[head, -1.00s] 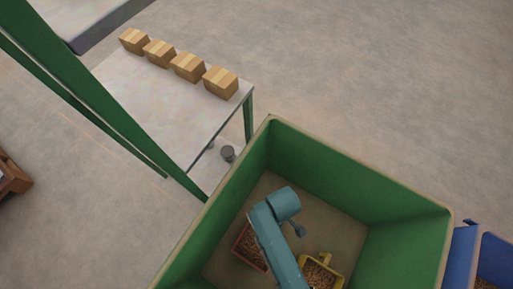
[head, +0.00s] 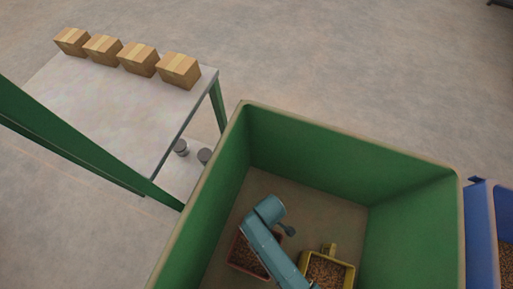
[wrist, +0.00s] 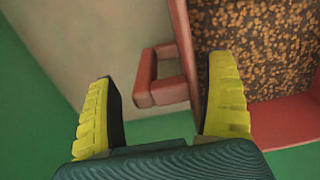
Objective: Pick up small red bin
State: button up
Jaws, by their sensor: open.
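The small red bin (head: 236,256) sits inside the large green container (head: 350,150), filled with brown granular pieces, and my arm partly covers it in the head view. In the wrist view the red bin (wrist: 283,122) is at the upper right, with its red handle (wrist: 163,78) sticking out to the left. My gripper (wrist: 160,95) is open and empty. Its yellow-padded fingers lie on either side of the handle in the picture, with the handle a little beyond them. I cannot tell whether a finger touches the bin. In the head view my fingers are hidden.
A yellow bin (head: 348,277) of similar pieces stands right of the red bin. The green container's high walls surround both. A blue container (head: 480,235) is at the right edge. A table (head: 110,110) with several cardboard boxes (head: 138,59) stands at the upper left.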

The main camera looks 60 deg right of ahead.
jog(key=shift+r, duration=0.15)
jog(key=c, duration=1.3)
jog(key=shift+o, duration=0.2)
notch_tip(320, 180, up, 11)
jog(key=p, duration=0.7)
notch_tip(320, 180, up, 44)
jog(key=p, duration=4.8)
